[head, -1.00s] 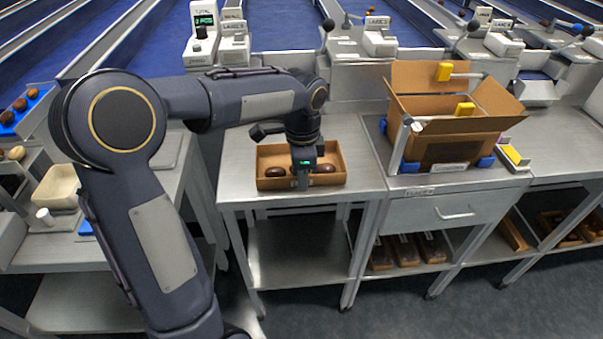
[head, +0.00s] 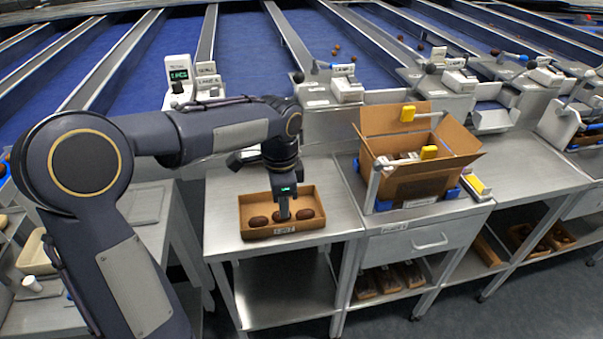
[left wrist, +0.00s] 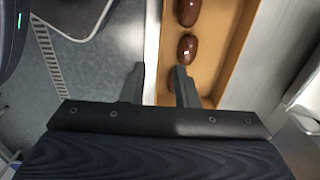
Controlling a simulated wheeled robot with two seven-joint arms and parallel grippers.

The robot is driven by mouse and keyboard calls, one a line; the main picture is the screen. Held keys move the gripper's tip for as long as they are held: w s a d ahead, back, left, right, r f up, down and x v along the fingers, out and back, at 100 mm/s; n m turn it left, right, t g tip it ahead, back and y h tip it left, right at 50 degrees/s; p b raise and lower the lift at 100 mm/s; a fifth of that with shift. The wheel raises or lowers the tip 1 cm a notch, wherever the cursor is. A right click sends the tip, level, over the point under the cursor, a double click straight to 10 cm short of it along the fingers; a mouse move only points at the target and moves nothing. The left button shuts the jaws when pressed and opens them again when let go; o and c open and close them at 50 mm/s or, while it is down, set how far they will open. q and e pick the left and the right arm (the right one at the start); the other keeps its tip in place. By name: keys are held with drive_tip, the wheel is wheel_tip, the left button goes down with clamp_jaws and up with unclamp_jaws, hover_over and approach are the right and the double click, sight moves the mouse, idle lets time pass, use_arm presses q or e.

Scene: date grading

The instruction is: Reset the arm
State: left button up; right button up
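My left gripper (head: 284,212) hangs over a small cardboard tray (head: 254,234) on the steel table in the head view. Three dark brown dates lie in a row in the tray: a left one (head: 258,222), a middle one partly behind the fingers, and a right one (head: 305,214). In the left wrist view the fingers (left wrist: 160,84) stand apart with nothing held between them. My right gripper is out of view.
Scales with a lit display (head: 179,75) stand behind my arm. Blue lanes run along the back. Shelves below the carton hold more trays. Bare steel lies around the small tray.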

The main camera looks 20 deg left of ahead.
use_arm(q)
drive_tip(key=s+d+n+t+h, duration=0.1)
drive_tip(key=s+n+t+h, duration=0.1)
drive_tip(key=s+n, duration=0.4)
drive_tip(key=s+d+r+n+t+h, duration=0.1)
drive_tip(key=s+n+t, duration=0.2)
drive_tip(key=s+n, duration=0.4)
drive_tip(key=s, duration=0.8)
drive_tip(key=shift+d+t+h+p, duration=0.3)
drive_tip(key=shift+d+h+p, duration=0.05)
drive_tip(key=shift+d+h, duration=0.05)
